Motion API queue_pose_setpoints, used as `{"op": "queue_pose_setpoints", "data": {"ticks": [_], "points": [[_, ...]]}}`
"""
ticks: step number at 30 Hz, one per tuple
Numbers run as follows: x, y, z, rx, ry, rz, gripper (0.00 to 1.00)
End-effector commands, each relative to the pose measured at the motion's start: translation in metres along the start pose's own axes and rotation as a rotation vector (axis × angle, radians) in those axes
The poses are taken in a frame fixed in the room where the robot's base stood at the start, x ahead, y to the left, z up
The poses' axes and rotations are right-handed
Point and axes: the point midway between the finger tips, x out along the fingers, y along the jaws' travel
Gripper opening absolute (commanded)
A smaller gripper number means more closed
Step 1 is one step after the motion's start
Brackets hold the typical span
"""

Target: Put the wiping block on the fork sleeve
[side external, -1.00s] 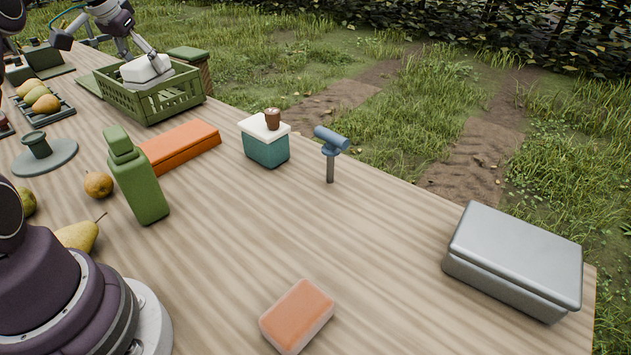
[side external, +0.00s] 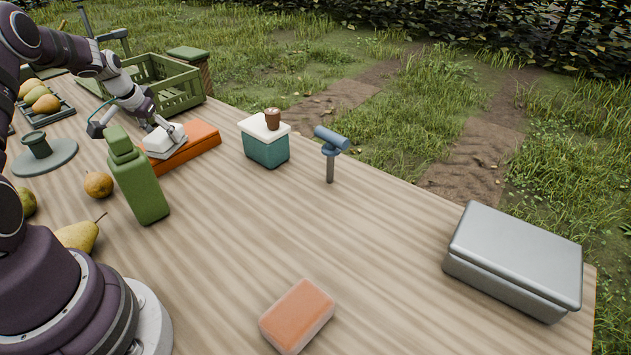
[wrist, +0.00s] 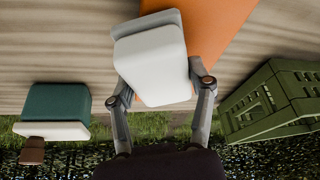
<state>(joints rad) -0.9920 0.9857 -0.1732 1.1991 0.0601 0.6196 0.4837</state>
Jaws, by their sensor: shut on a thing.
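The wiping block, a white block with a grey base (side external: 163,142), is held in my gripper (side external: 164,129). In the wrist view the block (wrist: 150,66) sits between the two fingers of my gripper (wrist: 155,68), which are shut on its sides. The fork sleeve appears to be the long flat orange piece (side external: 200,142) lying on the table behind the green bottle. The block is at the left part of the orange sleeve and overlaps it in both views; the sleeve (wrist: 215,25) also shows behind the block in the wrist view. I cannot tell whether they touch.
A green bottle (side external: 139,180) stands close in front of the sleeve. A green crate (side external: 175,88) is behind it, and a teal box with a white lid (side external: 266,145) is to the right. An orange-pink block (side external: 297,316) and a grey case (side external: 515,258) lie farther away.

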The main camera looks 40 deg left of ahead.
Motion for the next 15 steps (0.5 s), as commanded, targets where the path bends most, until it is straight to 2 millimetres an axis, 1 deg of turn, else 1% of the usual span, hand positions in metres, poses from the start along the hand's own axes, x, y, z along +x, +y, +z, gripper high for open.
{"op": "queue_pose_setpoints", "data": {"ticks": [10,11,15], "points": [[0.0039,0.0000,0.0016,0.000,0.000,0.000,0.18],[0.0040,0.0000,0.0017,0.000,0.000,0.000,0.57],[0.0037,0.0000,0.0014,0.000,0.000,0.000,0.75]]}}
